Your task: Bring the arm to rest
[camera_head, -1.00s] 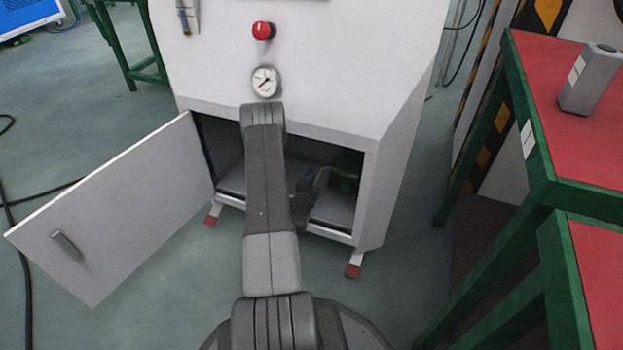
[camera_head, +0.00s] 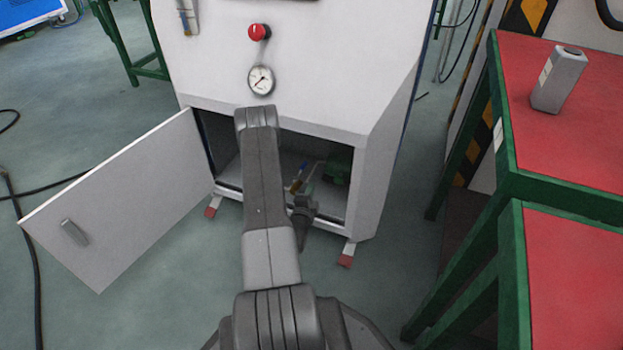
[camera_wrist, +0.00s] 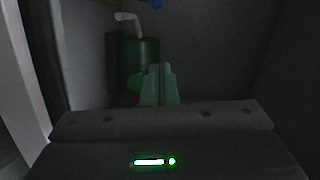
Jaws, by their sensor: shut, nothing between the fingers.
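My arm (camera_head: 265,190) reaches forward toward the white cabinet (camera_head: 300,60). Its wrist end (camera_head: 303,212) shows at the open lower compartment, partly hidden behind the arm; the fingertips cannot be made out in the head view. In the wrist view my gripper (camera_wrist: 159,70) is shut and empty, its two fingers together. Beyond the fingers a dark green cylinder (camera_wrist: 150,55) with a pale bent pipe (camera_wrist: 128,18) stands inside the compartment, apart from the gripper as far as can be seen.
The compartment's door (camera_head: 125,200) stands open to the left. A gauge (camera_head: 261,80) and a red knob (camera_head: 259,32) are on the front. Red-topped green tables (camera_head: 570,130) stand at right, one with a grey container (camera_head: 560,80). Floor (camera_head: 160,310) is free at left.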

